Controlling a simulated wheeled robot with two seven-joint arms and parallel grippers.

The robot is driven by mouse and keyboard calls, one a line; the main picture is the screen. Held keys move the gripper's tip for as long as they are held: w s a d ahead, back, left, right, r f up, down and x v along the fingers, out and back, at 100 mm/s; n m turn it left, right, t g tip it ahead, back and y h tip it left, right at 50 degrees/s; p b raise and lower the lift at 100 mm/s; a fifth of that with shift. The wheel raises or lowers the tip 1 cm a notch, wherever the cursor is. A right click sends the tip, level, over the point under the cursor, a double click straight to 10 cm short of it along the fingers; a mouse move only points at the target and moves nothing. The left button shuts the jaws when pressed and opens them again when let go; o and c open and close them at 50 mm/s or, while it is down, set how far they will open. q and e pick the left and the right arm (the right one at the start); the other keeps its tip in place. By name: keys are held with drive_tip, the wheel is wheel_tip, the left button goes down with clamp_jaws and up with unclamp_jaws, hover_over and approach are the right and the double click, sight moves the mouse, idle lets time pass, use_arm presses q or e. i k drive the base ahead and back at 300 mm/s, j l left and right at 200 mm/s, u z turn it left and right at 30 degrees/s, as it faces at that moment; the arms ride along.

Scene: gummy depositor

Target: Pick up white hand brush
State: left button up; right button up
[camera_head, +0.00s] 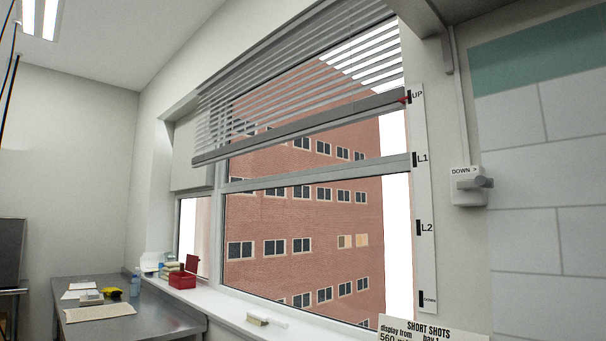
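A small white object with a beige block end and a thin handle pointing right, which looks like the white hand brush (257,319), lies on the white window sill (222,308) near the bottom middle of the head view. It is small in the picture, so its bristles are hard to make out. Neither of my grippers is in view.
A red open box (182,280) stands further left on the sill. A grey table (150,320) at lower left bears papers, a yellow item (112,292) and a bottle (135,286). A sign (425,331) stands at bottom right. Raised blinds (300,90) hang above.

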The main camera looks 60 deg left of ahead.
sight(260, 319)
drive_tip(key=u, duration=1.75)
